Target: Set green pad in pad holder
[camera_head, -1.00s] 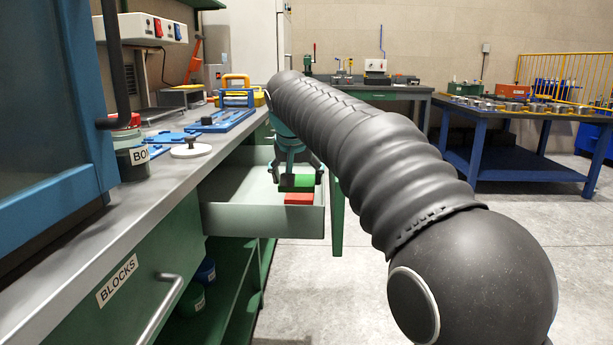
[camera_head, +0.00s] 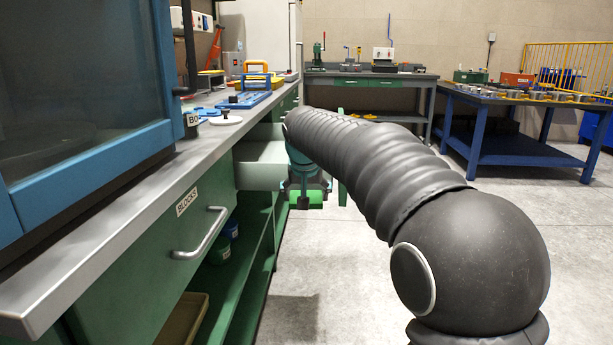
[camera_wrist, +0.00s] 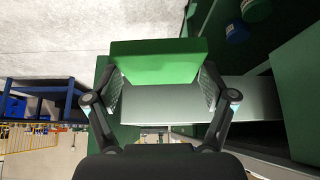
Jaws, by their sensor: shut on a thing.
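My gripper (camera_wrist: 160,92) is shut on the green pad (camera_wrist: 155,62), with one finger pad against each side of it. In the head view the green pad (camera_head: 314,198) hangs below my gripper (camera_head: 306,190), just right of the open drawer (camera_head: 262,172). My arm partly covers the gripper there. The pad looks clear of any surface. I cannot make out a pad holder with certainty in either view.
The open drawer sticks out from the green bench marked BLOCKS. A blue fixture with a yellow handle (camera_head: 256,75) and a white disc (camera_head: 226,120) stand on the bench top. A blue table (camera_head: 515,150) stands at right. The floor between is clear.

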